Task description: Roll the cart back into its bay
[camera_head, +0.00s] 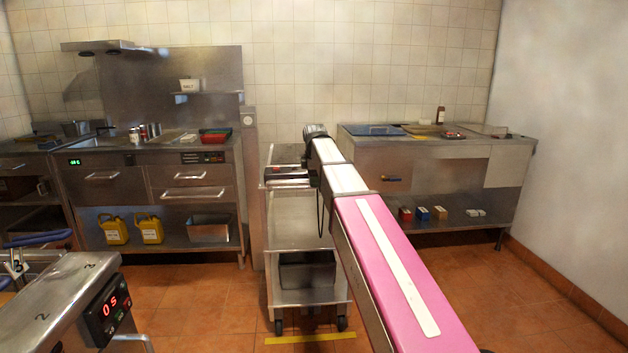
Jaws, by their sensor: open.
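The cart (300,222) is a steel trolley with a top tray, a lower shelf and dark wheels. It stands in the gap between the left cooking counter and the right counter. Its front wheels are just behind a yellow floor line (310,339). A black bin (307,269) sits on its lower shelf. My pink and white arm reaches from the lower right to the cart's top. My gripper (315,132) is at the far end, above or at the cart's right side. It is open, but its fingertips are hard to make out, and I cannot tell whether it touches the cart.
The left counter (170,156) and right counter (432,165) flank the cart closely. A steel unit with a red display (80,290) stands at the near left. A box with a red label (287,174) is on the cart's top. Open tiled floor (205,295) lies in front.

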